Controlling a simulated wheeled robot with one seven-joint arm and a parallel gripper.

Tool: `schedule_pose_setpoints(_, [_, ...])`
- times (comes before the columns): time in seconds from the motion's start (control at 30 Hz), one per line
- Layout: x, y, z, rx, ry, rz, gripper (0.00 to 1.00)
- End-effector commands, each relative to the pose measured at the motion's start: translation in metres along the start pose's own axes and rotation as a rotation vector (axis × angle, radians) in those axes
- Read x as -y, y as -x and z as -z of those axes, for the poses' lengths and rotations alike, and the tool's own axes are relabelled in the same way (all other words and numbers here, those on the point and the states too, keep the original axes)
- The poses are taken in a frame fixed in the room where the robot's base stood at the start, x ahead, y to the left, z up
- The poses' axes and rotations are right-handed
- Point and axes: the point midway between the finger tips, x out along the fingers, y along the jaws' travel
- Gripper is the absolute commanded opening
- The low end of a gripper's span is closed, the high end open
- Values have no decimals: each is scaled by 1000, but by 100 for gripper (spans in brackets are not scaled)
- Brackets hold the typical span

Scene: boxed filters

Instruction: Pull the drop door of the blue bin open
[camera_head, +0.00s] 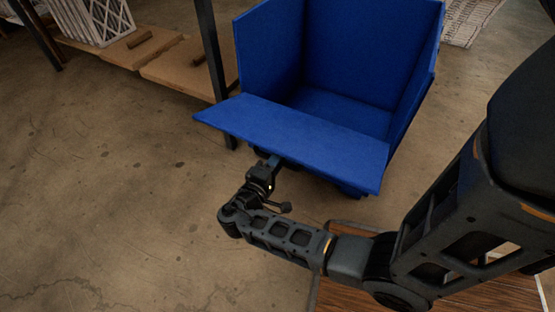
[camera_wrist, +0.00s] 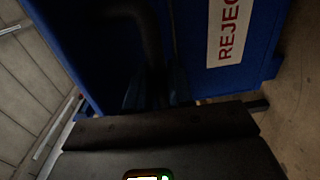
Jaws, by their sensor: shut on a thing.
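The blue bin (camera_head: 345,50) stands on the floor, open at the top and front, its inside empty. Its drop door (camera_head: 300,135) is swung down and outward, lying near level with a slight tilt. My gripper (camera_head: 273,162) is at the door's near edge, left of its middle, reaching up from below. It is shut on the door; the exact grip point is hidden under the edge. In the wrist view the dark fingers (camera_wrist: 155,92) meet a shaded blue face, with a white label with red letters (camera_wrist: 232,32) at the right.
A shelf rack (camera_head: 175,65) with wooden boards and a white pleated filter (camera_head: 90,18) stands left of the bin. A dark wooden surface (camera_head: 430,295) lies at the bottom right below my arm. The concrete floor at left is clear.

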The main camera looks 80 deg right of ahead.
Motion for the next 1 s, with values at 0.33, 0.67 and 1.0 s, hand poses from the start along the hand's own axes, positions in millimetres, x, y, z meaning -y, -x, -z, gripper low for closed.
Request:
schedule_pose_setpoints(0.33, [0,0,0,0,-1,-1,39])
schedule_pose_setpoints(0.67, [-2,21,2,-5,0,-1,39])
schedule_pose_setpoints(1.0, [-1,71,1,-3,-2,0,39])
